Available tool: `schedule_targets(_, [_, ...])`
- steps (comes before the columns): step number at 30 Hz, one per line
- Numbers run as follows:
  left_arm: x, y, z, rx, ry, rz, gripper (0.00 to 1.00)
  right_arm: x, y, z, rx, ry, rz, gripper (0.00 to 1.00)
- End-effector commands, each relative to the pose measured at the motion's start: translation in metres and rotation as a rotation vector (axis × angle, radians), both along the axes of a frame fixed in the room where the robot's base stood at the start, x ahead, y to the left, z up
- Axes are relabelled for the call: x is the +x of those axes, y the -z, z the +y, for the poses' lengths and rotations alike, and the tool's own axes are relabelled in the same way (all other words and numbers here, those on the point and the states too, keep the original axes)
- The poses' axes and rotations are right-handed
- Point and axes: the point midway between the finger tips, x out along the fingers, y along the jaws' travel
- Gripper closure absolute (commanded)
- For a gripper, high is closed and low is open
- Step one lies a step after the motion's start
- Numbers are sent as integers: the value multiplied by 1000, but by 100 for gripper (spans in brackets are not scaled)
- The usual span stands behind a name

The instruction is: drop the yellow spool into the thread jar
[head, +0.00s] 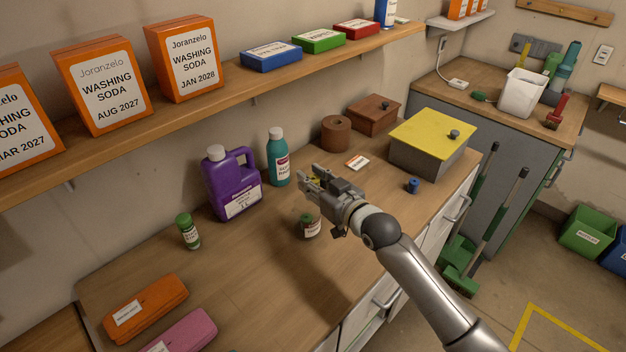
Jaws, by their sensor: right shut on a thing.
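My right gripper (312,180) is above the wooden counter (245,280), shut on the yellow spool (316,182). Only a small yellow patch of the spool shows between the fingers. A small jar with a pale label (311,229) stands on the counter just below the gripper in the picture, and the gripper partly hides its top. Its label is too small to read, but it looks like the thread jar. My left gripper is not in view.
A purple jug (230,185) and teal bottle (278,160) stand behind the gripper. A green-capped jar (188,231) is left, a blue spool (413,185) right. A grey box with yellow lid (433,132) is farther right.

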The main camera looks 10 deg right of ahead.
Motion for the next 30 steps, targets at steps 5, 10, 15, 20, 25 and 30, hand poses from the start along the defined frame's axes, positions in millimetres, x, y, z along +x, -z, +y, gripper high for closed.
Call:
schedule_targets(5, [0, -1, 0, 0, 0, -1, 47, 0, -1, 0, 0, 0, -1, 89])
schedule_targets(10, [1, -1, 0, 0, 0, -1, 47, 0, -1, 0, 0, 0, -1, 54])
schedule_targets(15, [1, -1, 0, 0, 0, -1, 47, 0, -1, 0, 0, 0, -1, 47])
schedule_targets(20, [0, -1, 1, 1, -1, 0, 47, 0, -1, 0, 0, 0, 0, 47])
schedule_targets(25, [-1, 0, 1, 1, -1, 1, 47, -6, -1, -3, -1, 0, 0, 47])
schedule_targets(30, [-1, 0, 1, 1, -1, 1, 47, -28, -4, -11, -1, -1, 1, 47])
